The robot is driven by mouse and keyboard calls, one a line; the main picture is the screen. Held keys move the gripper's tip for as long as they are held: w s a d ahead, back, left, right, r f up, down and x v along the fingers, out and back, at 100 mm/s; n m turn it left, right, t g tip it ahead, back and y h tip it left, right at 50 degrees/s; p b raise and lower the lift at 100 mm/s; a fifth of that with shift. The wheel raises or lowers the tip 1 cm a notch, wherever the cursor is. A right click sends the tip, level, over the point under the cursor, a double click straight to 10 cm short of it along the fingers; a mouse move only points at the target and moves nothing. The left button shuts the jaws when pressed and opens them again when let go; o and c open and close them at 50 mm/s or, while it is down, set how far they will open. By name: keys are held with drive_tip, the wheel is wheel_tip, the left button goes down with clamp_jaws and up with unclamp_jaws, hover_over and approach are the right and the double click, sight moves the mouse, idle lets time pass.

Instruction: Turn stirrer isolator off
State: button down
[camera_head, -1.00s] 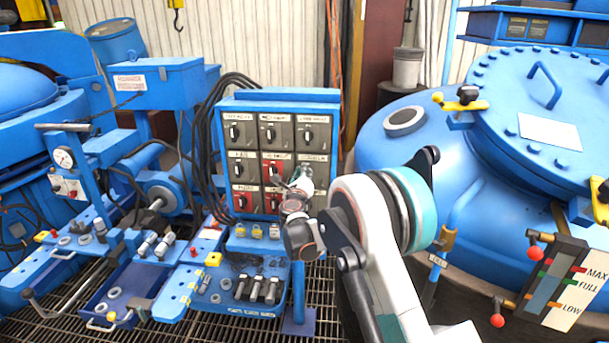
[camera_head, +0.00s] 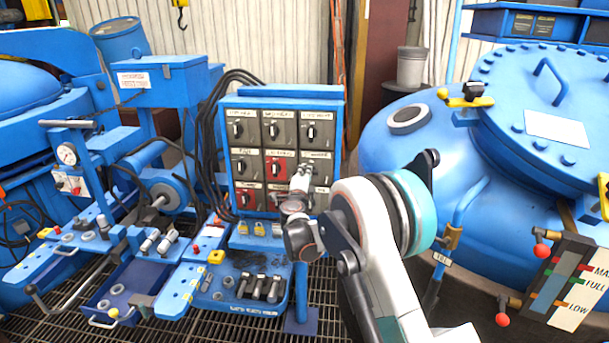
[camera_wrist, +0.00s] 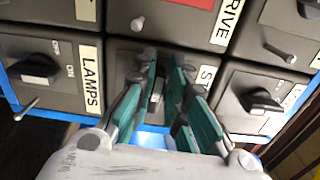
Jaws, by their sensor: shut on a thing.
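The isolator panel (camera_head: 284,93) is a blue box with a grid of grey and red rotary switches. My gripper (camera_head: 301,172) is at its right column, around the middle row, and hides part of it. In the wrist view, my gripper (camera_wrist: 163,90) has its two green-padded fingers on either side of a dark switch knob (camera_wrist: 157,92), shut on it. The label beside this knob starts with "S"; my finger hides the rest. The knob stands roughly upright in the wrist picture. Its on or off mark is hidden.
In the wrist view, a "LAMPS" switch (camera_wrist: 38,68) sits close on the left and another black knob (camera_wrist: 264,102) close on the right. A red-labelled switch is above. A big blue vessel (camera_head: 440,140) stands right of the panel; a blue workbench (camera_head: 215,285) lies below.

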drive_tip(key=shift+f+n, duration=0.1)
drive_tip(key=shift+n, duration=0.3)
drive_tip(key=c, duration=1.6)
unclamp_jaws()
drive_tip(key=shift+a, duration=0.1)
drive_tip(key=shift+s, duration=0.15)
drive_tip(key=s, duration=1.1)
drive_tip(key=shift+s+a, duration=0.15)
drive_tip(key=shift+s, duration=0.25)
